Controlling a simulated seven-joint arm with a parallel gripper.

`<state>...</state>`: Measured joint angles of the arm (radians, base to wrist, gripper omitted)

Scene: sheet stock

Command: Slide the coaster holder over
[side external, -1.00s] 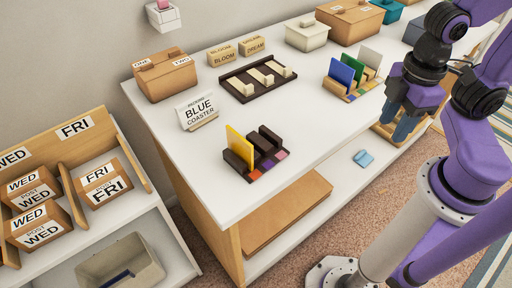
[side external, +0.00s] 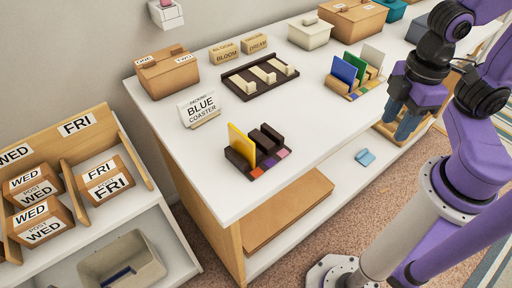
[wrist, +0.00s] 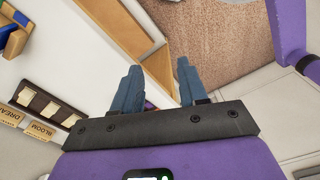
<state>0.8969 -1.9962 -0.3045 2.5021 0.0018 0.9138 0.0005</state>
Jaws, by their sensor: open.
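A dark brown slotted coaster holder (side external: 270,160) stands near the front edge of the white table, with a yellow coaster (side external: 240,144) upright at its left end and coloured squares along its front. A second, light wooden holder (side external: 343,92) farther right carries a blue coaster (side external: 343,70), a green one (side external: 354,66) and a white one (side external: 372,63). It shows partly at the top left of the wrist view (wrist: 17,42). My gripper (side external: 398,122) is open and empty, pointing down by the table's right front edge, apart from both holders. In the wrist view its fingers (wrist: 160,84) are spread.
A sign reading "BLUE COASTER" (side external: 200,109) stands left of the dark holder. Behind are a dark rack with pale bars (side external: 260,78), a cardboard box (side external: 168,74) and small labelled blocks (side external: 224,53). The white tabletop (side external: 310,125) between the two holders is clear.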

